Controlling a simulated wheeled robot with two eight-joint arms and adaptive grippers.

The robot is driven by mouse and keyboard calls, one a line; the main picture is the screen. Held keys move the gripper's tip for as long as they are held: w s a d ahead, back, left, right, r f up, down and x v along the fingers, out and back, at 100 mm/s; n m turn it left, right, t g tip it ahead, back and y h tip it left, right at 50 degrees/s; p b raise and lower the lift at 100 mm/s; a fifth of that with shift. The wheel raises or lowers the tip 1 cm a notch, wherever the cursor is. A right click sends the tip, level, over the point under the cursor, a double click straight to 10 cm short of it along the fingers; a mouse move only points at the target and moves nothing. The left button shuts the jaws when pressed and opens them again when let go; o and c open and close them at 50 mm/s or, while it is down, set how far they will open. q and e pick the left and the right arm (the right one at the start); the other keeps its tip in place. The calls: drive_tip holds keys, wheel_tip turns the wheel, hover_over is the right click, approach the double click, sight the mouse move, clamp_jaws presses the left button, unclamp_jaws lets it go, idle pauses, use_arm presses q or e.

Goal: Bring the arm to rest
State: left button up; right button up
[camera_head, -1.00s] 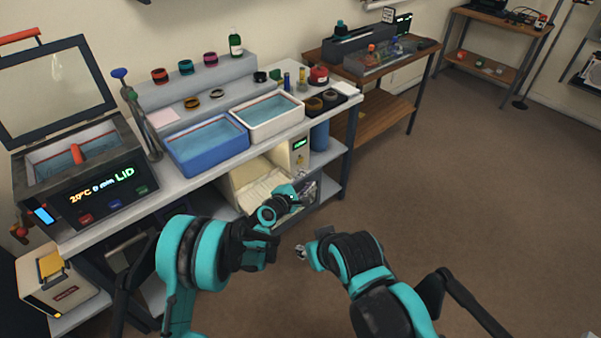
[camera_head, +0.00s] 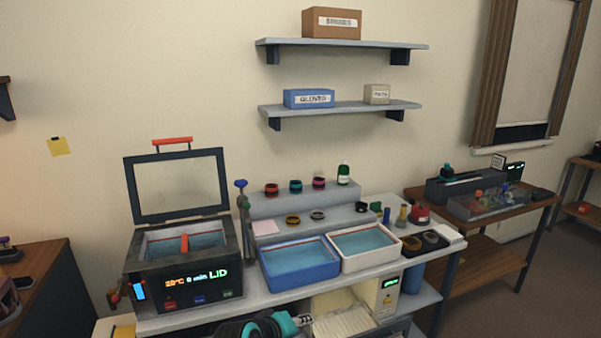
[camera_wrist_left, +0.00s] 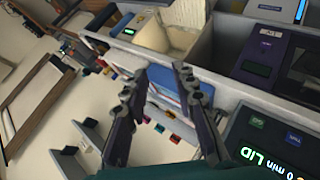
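My left arm (camera_head: 258,328) shows at the bottom edge of the head view, in front of the bench, and most of it is cut off. In the left wrist view my left gripper (camera_wrist_left: 160,76) has its two dark fingers spread apart with nothing between them. The wrist view is turned and looks past the fingers toward the bench. My right gripper is not in either current view.
The bench holds an open-lidded heated bath (camera_head: 183,265), a blue tub (camera_head: 300,275), a white tub (camera_head: 366,258) and a stepped rack (camera_head: 330,201) with lens rings. Two wall shelves (camera_head: 340,42) (camera_head: 340,108) hang above. A wooden table (camera_head: 500,215) stands right.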

use_arm(q)
drive_tip(key=s+a+f+m+y, duration=0.2)
drive_tip(key=s+a, duration=0.7)
drive_tip(key=s+a+f+m+g+y, duration=0.1)
drive_tip(key=s+a+f+m+y, duration=0.1)
drive_tip(key=s+a, duration=0.6)
drive_tip(key=shift+s+a+m+g+y, duration=0.35)
drive_tip(key=shift+s+m+y, duration=0.25)
drive_tip(key=shift+s, duration=0.4)
